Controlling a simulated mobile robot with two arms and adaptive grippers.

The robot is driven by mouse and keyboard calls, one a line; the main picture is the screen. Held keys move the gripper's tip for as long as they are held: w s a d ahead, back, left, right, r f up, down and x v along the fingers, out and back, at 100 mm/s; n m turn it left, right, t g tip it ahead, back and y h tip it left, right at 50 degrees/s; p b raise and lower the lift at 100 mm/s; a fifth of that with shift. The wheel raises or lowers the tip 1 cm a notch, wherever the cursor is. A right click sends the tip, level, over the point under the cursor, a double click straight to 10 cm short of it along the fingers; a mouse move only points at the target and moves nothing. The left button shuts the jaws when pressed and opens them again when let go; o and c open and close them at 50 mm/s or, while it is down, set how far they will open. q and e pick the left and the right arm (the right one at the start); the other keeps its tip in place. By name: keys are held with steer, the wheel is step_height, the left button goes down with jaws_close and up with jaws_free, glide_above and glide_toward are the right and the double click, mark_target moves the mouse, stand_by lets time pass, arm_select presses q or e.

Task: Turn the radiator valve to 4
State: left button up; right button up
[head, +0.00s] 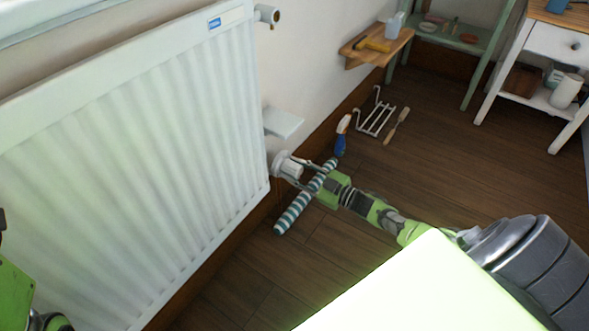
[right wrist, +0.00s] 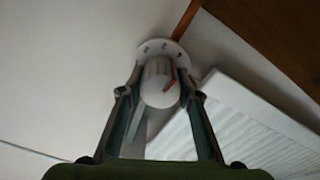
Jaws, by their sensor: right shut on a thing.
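The white radiator valve (right wrist: 160,84) shows in the right wrist view as a rounded knob with a red mark on its right side. A pale ring (right wrist: 166,50) with dark marks sits behind it; I cannot read the marks. In the head view the valve (head: 285,165) is by the lower right edge of the radiator (head: 130,150). My right gripper (head: 298,168) is shut on the knob, one finger on each side, as the right wrist view also shows (right wrist: 158,95). Green and dark parts of my left arm show at the lower left; its gripper is not visible.
A striped roll (head: 293,212) lies on the floor under my right gripper. A spray bottle (head: 342,135), a white rack (head: 376,116) and a brush (head: 397,126) are further back by the wall. A wooden shelf (head: 352,52) is above. The wooden floor at right is mostly clear.

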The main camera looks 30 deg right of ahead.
steer(key=shift+m, duration=1.1)
steer(key=o, duration=1.1)
steer(key=shift+o, duration=0.2)
steer(key=v, duration=1.2)
